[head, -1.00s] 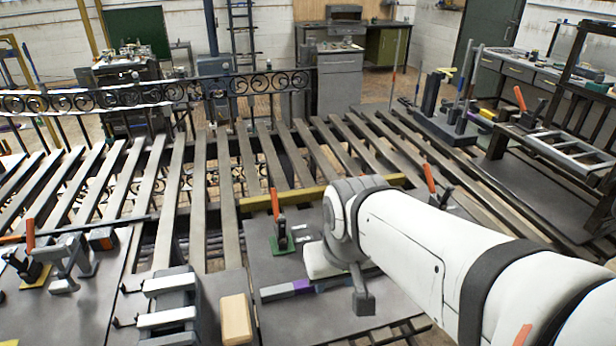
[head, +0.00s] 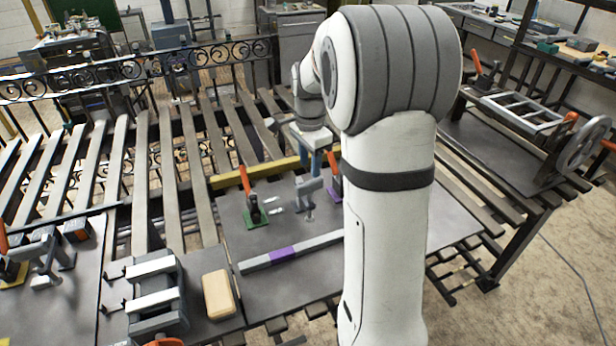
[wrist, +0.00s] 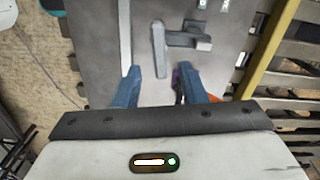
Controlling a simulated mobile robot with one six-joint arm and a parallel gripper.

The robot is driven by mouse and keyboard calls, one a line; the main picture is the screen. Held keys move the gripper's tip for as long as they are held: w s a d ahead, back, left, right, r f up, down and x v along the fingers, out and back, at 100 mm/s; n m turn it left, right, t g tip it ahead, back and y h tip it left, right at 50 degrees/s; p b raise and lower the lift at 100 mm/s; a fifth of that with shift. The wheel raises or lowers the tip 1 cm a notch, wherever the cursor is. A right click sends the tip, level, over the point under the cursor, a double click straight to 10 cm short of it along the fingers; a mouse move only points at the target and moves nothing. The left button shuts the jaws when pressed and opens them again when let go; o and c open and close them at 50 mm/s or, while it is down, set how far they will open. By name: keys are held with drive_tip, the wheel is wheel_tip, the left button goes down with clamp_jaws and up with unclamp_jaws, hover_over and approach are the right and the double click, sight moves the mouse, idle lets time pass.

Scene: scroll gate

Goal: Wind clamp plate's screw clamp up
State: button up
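The clamp plate (head: 235,285) is a grey plate on the slatted bench. Its grey screw clamp (head: 309,187) stands near the far side, with an arm over the plate and a spindle pointing down; it also shows in the wrist view (wrist: 188,38). My gripper (head: 320,160) is just behind and above it, with blue fingers pointing down. In the wrist view my gripper (wrist: 162,78) is open, its fingers apart, with part of the screw clamp just beyond the fingertips. I see no contact. A grey bar with a purple section (head: 283,254) lies in front of the clamp.
A toggle clamp with orange handle and green base (head: 253,205) stands left of the screw clamp. A wooden block (head: 218,294) lies at the plate's left. A yellow bar (head: 255,172) runs behind.

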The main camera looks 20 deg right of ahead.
sight(310, 182)
wheel_tip(310, 182, down, 7)
drive_tip(key=shift+r+p, duration=0.15)
drive_tip(key=shift+p, duration=0.3)
drive_tip(key=shift+c, duration=0.6)
clamp_jaws()
